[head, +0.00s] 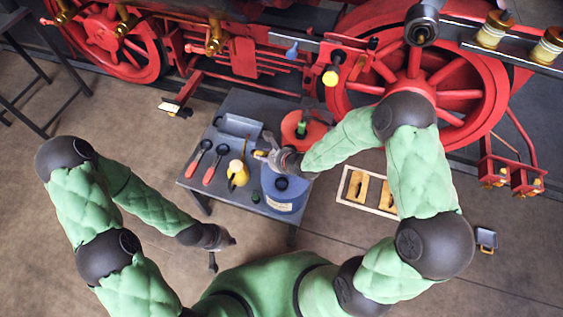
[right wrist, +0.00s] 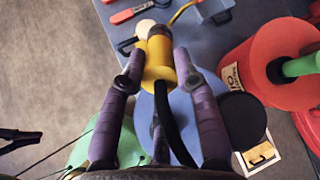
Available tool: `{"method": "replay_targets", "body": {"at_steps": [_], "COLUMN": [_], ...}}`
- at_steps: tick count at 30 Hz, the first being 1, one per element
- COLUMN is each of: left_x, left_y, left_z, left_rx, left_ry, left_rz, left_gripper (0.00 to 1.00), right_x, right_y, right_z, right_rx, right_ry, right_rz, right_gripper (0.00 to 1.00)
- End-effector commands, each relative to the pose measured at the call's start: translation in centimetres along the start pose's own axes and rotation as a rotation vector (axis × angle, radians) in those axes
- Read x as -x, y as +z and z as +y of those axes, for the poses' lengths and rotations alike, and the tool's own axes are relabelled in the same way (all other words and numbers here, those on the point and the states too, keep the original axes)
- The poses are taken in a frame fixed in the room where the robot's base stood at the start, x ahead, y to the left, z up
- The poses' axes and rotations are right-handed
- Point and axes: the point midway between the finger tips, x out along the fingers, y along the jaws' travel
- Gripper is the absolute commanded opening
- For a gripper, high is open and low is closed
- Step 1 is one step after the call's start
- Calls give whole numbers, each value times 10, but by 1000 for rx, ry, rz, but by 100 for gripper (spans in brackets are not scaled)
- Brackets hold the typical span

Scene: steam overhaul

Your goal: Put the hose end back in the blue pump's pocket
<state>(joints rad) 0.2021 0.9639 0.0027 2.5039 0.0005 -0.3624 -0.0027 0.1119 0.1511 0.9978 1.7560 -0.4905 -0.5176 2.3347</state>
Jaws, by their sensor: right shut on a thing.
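The blue pump (head: 285,200) is a blue drum with a pale label and a dark cap, at the table's right front. My right gripper (head: 264,156) is above its far left side. In the right wrist view its purple fingers are shut on the yellow hose end (right wrist: 158,65), with the black hose (right wrist: 165,110) running back between them. The pump's blue top (right wrist: 178,112) and black cap (right wrist: 243,117) lie below. The pocket is not clearly visible. My left gripper (head: 225,250) has its fingers spread and empty, left of the table front.
A red drum (head: 315,135) with a green fitting stands behind the pump. A yellow can (head: 238,176), red-handled tools (head: 211,172) and a grey tray (head: 240,127) are on the table (head: 225,201). A framed tray (head: 346,203) lies right. Red locomotive wheels (head: 410,75) stand behind.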

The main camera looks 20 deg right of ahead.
Motion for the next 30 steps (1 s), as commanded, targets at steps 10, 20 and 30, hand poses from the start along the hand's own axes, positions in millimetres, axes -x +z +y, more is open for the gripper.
{"method": "replay_targets", "body": {"at_steps": [10,20,30], "left_x": [-4,-7,-9], "left_y": [-1,-1,-1], "left_z": [-2,-2,-4], "left_rx": [0,1,0], "left_ry": [0,0,0], "left_rz": [1,1,1], "left_gripper": [0,0,0], "right_x": [-3,2,12], "right_y": [-2,-5,-8], "right_z": [12,17,19], "right_rx": [100,157,221], "right_ry": [206,305,394], "right_rz": [174,275,375], "right_gripper": [0,0,0]}}
